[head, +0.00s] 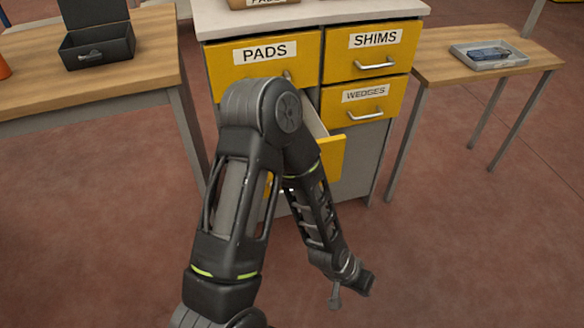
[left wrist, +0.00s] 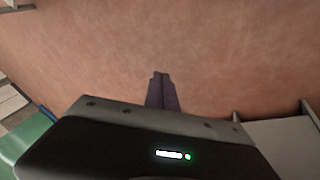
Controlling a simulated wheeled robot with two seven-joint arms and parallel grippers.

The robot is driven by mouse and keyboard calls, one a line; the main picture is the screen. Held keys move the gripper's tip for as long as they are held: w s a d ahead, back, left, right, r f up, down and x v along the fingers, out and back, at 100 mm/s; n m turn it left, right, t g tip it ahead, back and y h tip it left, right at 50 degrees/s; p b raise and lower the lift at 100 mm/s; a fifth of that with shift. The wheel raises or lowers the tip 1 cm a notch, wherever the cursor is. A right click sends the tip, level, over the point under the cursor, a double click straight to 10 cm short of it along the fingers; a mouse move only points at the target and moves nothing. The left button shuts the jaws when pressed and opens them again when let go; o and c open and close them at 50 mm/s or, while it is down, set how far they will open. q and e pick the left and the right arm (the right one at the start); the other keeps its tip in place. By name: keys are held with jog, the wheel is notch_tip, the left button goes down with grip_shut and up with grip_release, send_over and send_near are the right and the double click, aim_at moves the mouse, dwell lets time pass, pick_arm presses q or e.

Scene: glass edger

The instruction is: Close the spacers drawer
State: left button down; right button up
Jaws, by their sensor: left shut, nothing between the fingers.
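A yellow-fronted drawer (head: 331,158) stands pulled out low on the cabinet, below the pads and wedges drawers. Its light side wall shows behind the front. My left arm covers much of it, and no label on it is visible, so I cannot read whether it says spacers. My left gripper (head: 336,298) hangs at the lower end of the arm, in front of and below the drawer front in the picture, apart from it. In the left wrist view its fingers (left wrist: 162,91) are together with nothing between them, over the floor. My right gripper is not in view.
The pads drawer (head: 300,66), shims drawer (head: 398,63) and wedges drawer (head: 385,103) look closed. A wooden table (head: 150,60) with a black box (head: 97,45) stands left. A table (head: 440,65) with a grey tray (head: 512,63) stands right. The floor in front is clear.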

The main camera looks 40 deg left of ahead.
pick_arm(q)
jog(key=w+a+r+m+t+y+b, duration=0.1)
jog(key=w+a+r+m, duration=0.4)
jog(key=w+r, duration=0.3)
jog(key=w+a+r+m+t, duration=0.2)
jog(key=w+a+r+m, duration=0.3)
jog(key=r, duration=0.6)
jog(key=s+a+r+m+g+y, duration=0.1)
jog(key=s+a+r+m+y, duration=0.15)
jog(key=a+r+m, duration=0.5)
jog(key=s+a+r+m+g+y, duration=0.2)
jog(key=s+a+m, duration=0.4)
jog(key=m, duration=0.3)
notch_tip(320, 180, up, 2)
jog(key=shift+s+a+g+y, duration=0.15)
jog(key=shift+s+g+y, duration=0.3)
jog(key=shift+g, duration=0.45)
jog(key=shift+f, duration=0.1)
